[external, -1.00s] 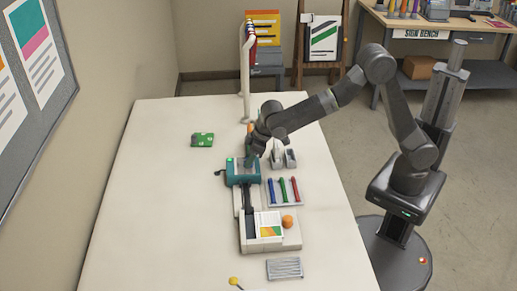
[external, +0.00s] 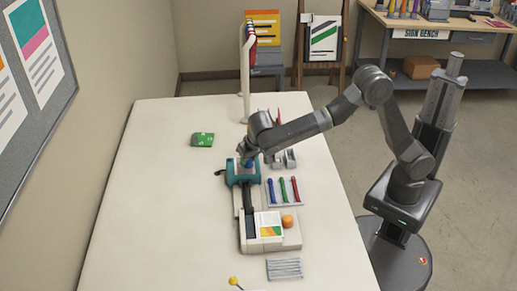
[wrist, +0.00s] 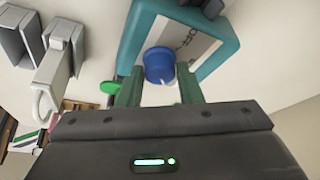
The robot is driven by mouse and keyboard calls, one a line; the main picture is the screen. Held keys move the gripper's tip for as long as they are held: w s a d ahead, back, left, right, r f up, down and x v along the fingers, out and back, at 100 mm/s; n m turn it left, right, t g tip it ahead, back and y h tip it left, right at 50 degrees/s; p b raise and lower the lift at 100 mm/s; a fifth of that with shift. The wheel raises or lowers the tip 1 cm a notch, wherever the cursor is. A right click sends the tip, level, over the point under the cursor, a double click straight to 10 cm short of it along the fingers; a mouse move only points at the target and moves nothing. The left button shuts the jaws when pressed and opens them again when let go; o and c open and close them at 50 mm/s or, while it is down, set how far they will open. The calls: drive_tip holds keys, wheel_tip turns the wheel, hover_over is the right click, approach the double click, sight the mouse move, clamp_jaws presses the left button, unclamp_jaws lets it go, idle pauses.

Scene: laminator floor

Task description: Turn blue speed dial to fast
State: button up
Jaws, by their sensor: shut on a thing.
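The teal laminator (external: 242,180) stands on the white table and fills the top of the wrist view (wrist: 212,62). Its blue speed dial (wrist: 158,66) is a round knob on a pale panel with partly hidden dark lettering; a small pale mark shows on its lower side. My gripper (wrist: 158,82) has its two green fingers on either side of the dial, shut on it. In the external view, my gripper (external: 246,157) is over the laminator's far end and mostly hides the dial. The lettering is too covered to read fully.
A green card (external: 202,139) lies left of the laminator. Grey holders (external: 283,160) and a tray of coloured pens (external: 284,191) are to the right. A white post (external: 246,80) stands behind. The table's left side is clear.

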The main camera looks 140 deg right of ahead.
drive_tip(key=shift+m+g+y, duration=0.3)
drive_tip(key=shift+m+g, duration=0.1)
drive_tip(key=shift+m, duration=0.8)
drive_tip(key=o, duration=1)
drive_tip(key=shift+w, duration=0.1)
drive_tip(key=shift+c, duration=0.2)
drive_tip(key=v, duration=1.3)
drive_tip(key=shift+w+a+r+p, duration=0.2)
drive_tip(key=shift+r+p, duration=0.1)
drive_tip(key=shift+p, duration=0.05)
